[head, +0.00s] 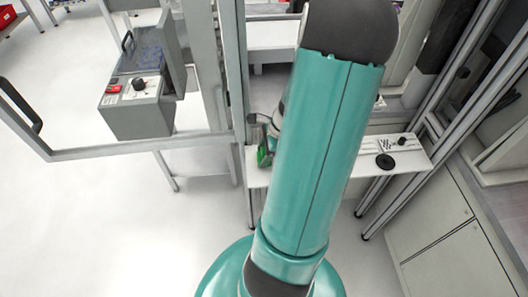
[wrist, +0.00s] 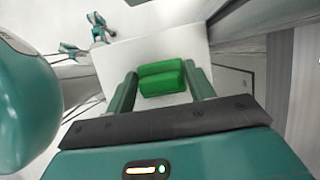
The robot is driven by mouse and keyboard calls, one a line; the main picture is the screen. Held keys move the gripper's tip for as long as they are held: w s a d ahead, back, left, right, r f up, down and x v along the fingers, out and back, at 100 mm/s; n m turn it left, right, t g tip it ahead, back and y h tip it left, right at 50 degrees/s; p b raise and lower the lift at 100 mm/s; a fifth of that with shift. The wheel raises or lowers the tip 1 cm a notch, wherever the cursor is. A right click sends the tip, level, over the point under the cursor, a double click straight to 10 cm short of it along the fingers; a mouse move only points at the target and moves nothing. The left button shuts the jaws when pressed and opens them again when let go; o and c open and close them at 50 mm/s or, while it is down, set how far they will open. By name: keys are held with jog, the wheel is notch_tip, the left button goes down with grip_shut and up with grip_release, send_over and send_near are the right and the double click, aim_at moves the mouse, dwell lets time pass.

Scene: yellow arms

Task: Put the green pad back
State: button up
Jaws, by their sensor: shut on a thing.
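The green pad (wrist: 161,78) lies between the two fingers of my gripper (wrist: 160,82) in the wrist view. My gripper is shut on it. Behind the pad is a white surface (wrist: 150,46). I cannot tell whether the pad touches it. In the head view a small patch of green (head: 263,156) shows at my gripper (head: 264,148), just left of my teal arm and over the left end of a narrow white shelf (head: 412,158). My arm hides the middle of the shelf.
A black round piece (head: 385,161) and small holes are at the shelf's right end. A grey control box (head: 140,100) stands to the left, by an open framed door (head: 150,150). Metal posts and a cabinet (head: 440,240) stand at the right. The floor at left is clear.

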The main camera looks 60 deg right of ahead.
jog(key=shift+f, duration=0.15)
jog(key=o, duration=0.9)
jog(key=shift+o, duration=0.2)
jog(key=v, duration=1.2)
